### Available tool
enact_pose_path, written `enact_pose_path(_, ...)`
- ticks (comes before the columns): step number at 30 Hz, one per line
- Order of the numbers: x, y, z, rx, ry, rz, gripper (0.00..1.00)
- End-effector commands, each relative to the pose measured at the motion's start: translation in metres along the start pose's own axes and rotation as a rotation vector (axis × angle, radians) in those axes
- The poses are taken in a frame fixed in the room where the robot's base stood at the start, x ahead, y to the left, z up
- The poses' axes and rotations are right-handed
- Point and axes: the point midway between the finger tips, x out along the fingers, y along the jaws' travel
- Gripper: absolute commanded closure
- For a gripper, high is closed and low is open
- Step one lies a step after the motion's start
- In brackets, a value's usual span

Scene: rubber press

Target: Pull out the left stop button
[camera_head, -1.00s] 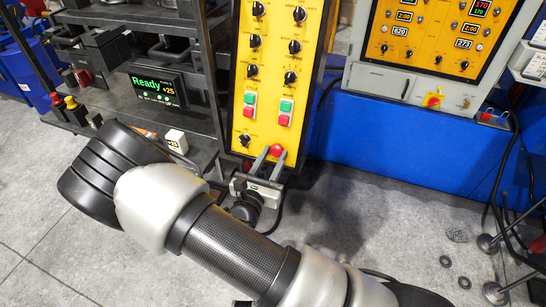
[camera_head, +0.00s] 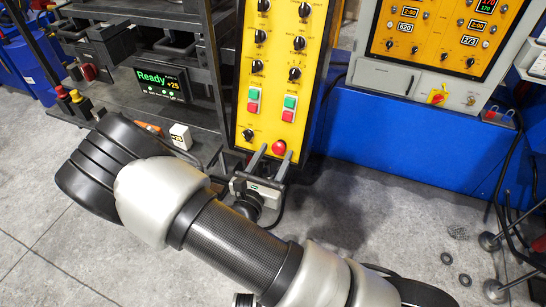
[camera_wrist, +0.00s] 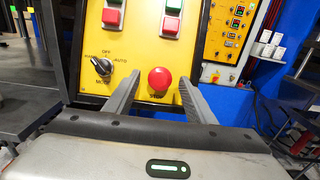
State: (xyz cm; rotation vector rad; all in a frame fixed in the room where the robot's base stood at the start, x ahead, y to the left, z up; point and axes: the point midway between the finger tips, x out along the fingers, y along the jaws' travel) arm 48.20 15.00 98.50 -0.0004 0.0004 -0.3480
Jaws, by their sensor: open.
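The red round stop button (camera_head: 278,147) sits low on the yellow control panel (camera_head: 270,115). It also shows in the wrist view (camera_wrist: 162,80), centred between my fingers. My gripper (camera_head: 277,151) is open in front of the panel's lower end, with one finger on each side of the button. In the wrist view my gripper (camera_wrist: 159,77) has clear gaps between both fingers and the button. I cannot tell how far the fingertips reach past the button's face.
A black selector knob (camera_wrist: 101,66) is left of the button. Green and red push buttons (camera_head: 287,107) are above it. A grey cabinet with another yellow panel (camera_head: 440,35) stands at right. A black rack with a "Ready" screen (camera_head: 160,84) is at left.

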Motion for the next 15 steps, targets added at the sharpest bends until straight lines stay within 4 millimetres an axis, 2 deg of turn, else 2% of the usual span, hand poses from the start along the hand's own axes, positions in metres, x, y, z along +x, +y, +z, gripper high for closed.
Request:
enact_pose_path(4, -0.007, 0.001, -0.001, 0.001, 0.001, 0.001, 0.5)
enact_pose_path(7, -0.022, 0.002, -0.001, 0.001, 0.002, 0.003, 0.5)
enact_pose_path(15, -0.086, 0.002, -0.002, 0.001, 0.003, 0.005, 0.5)
